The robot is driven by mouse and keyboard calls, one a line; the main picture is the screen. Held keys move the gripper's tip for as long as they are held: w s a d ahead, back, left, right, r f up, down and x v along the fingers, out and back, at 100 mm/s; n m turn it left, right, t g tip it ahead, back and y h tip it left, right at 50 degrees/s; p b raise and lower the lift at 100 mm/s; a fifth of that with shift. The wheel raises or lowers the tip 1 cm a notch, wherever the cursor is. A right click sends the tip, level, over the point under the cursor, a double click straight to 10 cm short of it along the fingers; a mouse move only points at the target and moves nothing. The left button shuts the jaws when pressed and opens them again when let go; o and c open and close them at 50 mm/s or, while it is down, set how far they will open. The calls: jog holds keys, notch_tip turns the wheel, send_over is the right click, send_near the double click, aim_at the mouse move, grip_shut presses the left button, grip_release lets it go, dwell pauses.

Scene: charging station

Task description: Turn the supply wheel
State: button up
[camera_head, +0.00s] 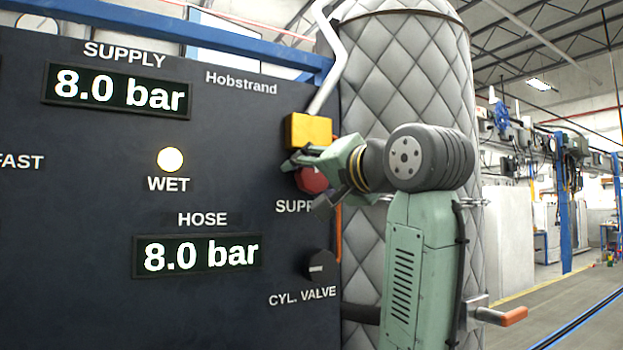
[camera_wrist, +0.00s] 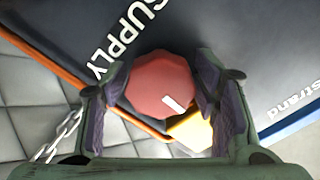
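The supply wheel (camera_wrist: 155,80) is a red, many-sided knob with a white pointer mark. In the wrist view it lies between my gripper's two fingers, with the mark towards the yellow box. In the head view the wheel (camera_head: 311,180) is partly covered by my gripper (camera_head: 306,183), which reaches in from the right. The fingers sit on opposite sides of the wheel, and no clear gap shows on either side. The supply display (camera_head: 120,91) reads 8.0 bar, and so does the hose display (camera_head: 198,255). My gripper appears shut on the wheel.
A yellow box (camera_head: 308,131) with a pale pipe sits just above the wheel. A black cylinder valve knob (camera_head: 320,267) is below it. The WET lamp (camera_head: 170,159) is lit. A quilted grey cylinder (camera_head: 395,75) stands right of the panel, and an orange hose (camera_wrist: 45,62) runs by the panel edge.

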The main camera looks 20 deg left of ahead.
jog(key=shift+o, duration=1.1)
jog(key=shift+s+d, duration=0.35)
jog(key=shift+s, duration=0.05)
jog(key=v, duration=0.7)
jog(key=shift+w+f, duration=0.1)
